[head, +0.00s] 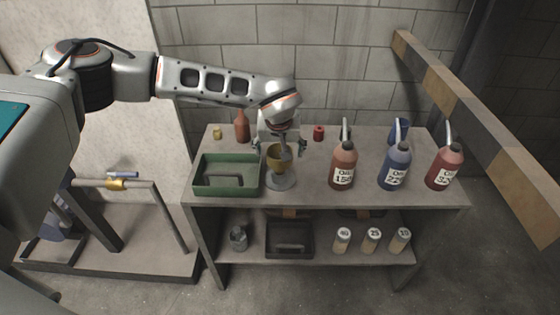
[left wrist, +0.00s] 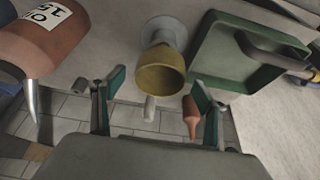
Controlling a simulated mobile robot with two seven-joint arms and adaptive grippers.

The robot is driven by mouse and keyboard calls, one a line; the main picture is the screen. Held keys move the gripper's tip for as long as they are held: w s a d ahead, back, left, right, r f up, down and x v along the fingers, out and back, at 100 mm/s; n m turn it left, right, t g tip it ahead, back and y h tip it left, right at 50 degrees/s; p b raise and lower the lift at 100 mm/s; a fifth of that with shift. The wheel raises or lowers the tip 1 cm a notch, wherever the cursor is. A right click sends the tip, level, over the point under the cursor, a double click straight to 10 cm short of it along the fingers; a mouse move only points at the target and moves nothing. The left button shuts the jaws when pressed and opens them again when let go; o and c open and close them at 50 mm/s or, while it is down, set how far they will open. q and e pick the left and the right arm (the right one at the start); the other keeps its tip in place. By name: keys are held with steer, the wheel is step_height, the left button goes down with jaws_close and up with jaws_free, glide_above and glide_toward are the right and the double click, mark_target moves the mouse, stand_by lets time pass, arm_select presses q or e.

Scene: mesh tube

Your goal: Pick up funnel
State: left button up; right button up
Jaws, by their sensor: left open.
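The yellow funnel (head: 274,160) sits on a grey round-based stand (head: 281,182) near the middle of the table top. In the left wrist view the funnel (left wrist: 160,75) shows its wide mouth, with the stand (left wrist: 166,31) behind it. My left gripper (head: 283,148) is just above and behind the funnel, partly overlapped by its own arm. Its two fingers (left wrist: 155,93) are spread wide, one to each side of the funnel, with nothing between them that they touch. My right gripper does not show.
A green tray (head: 197,184) stands left of the funnel. Oil bottles in brown (head: 343,158), blue (head: 393,169) and red (head: 441,168) stand to the right. A brown bottle (head: 242,128) is at the back left. The lower shelf holds a dark tray (head: 268,252) and several small jars.

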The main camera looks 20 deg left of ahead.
arm_select(q)
steer(key=shift+x, duration=0.95)
steer(key=c, duration=1.2)
steer(key=shift+c, duration=0.2)
